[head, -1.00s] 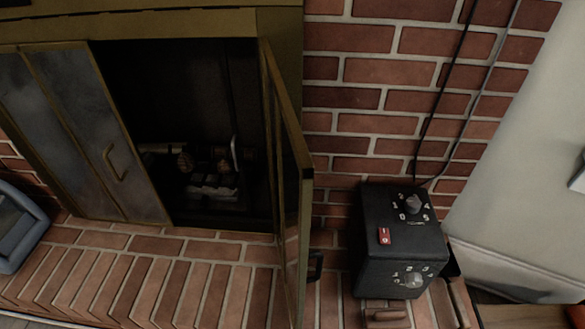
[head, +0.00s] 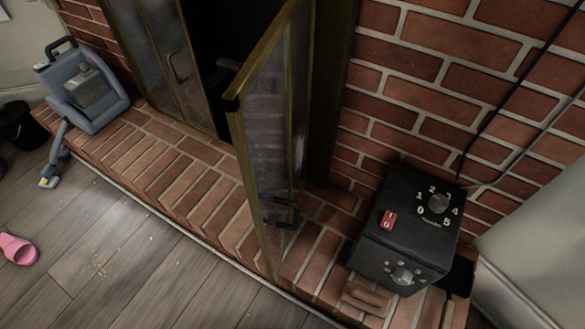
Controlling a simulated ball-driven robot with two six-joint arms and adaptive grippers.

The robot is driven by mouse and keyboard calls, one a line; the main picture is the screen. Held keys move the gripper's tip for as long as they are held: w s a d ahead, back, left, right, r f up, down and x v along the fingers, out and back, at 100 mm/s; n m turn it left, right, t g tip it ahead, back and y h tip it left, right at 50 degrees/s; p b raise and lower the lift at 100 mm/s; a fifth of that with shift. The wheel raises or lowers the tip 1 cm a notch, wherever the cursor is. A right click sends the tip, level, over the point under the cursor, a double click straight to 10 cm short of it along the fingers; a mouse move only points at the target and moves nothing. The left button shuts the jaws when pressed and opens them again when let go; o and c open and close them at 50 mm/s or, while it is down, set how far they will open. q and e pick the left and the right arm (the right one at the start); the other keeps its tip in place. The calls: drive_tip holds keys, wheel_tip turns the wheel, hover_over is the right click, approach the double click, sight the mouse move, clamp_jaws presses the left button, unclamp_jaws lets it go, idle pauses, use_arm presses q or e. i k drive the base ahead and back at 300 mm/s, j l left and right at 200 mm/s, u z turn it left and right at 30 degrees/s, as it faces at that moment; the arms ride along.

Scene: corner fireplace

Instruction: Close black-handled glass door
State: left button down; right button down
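The black-handled glass door (head: 266,138) stands open in the head view, swung out from the right side of the fireplace over the brick hearth. Its black handle (head: 283,211) is low on the door. The other glass door (head: 165,50), with a brass-coloured handle, covers the left side of the dark fireplace opening (head: 212,40). Neither of my grippers is in view.
A black control box (head: 408,228) with dials and a red switch stands on the hearth (head: 165,150), right of the open door. A grey-blue vacuum-like appliance (head: 84,92) stands at left.

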sight(275, 110)
drive_tip(key=k+j+u, duration=0.15)
drive_tip(key=k+j, duration=0.55)
